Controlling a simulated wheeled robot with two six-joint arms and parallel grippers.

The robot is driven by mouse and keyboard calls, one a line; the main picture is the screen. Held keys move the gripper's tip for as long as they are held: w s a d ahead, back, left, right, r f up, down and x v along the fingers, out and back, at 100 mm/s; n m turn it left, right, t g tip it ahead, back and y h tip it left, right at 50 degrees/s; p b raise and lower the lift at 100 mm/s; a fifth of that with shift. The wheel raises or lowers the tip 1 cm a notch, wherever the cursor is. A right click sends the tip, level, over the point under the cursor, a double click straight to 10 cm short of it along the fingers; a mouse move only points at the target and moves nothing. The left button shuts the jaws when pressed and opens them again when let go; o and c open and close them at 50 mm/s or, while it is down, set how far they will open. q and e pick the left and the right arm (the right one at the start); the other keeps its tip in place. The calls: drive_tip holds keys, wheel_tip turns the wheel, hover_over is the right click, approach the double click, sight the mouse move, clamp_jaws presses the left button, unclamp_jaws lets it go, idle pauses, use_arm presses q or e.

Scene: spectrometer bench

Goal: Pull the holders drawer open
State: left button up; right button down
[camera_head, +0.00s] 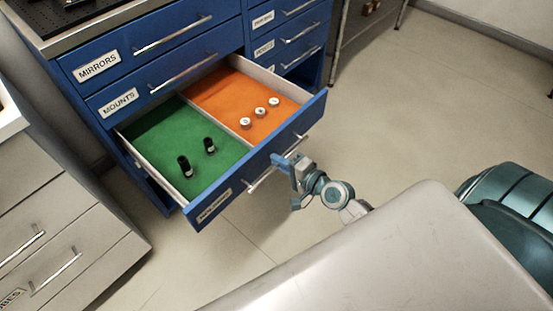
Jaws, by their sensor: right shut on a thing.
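The holders drawer (257,172) is the pulled-out drawer in the blue cabinet, below the MOUNTS drawer. Its front label (213,205) is too small to read. The drawer stands well out from the cabinet, with its inside in plain view. Its left part has a green lining with two black posts (184,166) standing on it. Its right part has an orange lining with three small white round pieces (260,112). My right gripper (280,161) is shut on the drawer's silver bar handle (262,179), near its middle. My left gripper is out of view.
The MIRRORS drawer (125,58) and MOUNTS drawer (160,90) above are shut. A grey drawer unit (50,230) stands at the left. A pale smooth surface (420,250) fills the lower right. The floor (400,110) right of the drawer is clear.

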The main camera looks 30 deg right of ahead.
drive_tip(key=c, duration=1.6)
unclamp_jaws()
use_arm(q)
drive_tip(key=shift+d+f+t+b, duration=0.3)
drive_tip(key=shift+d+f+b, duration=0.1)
use_arm(e)
drive_tip(key=v, duration=1.1)
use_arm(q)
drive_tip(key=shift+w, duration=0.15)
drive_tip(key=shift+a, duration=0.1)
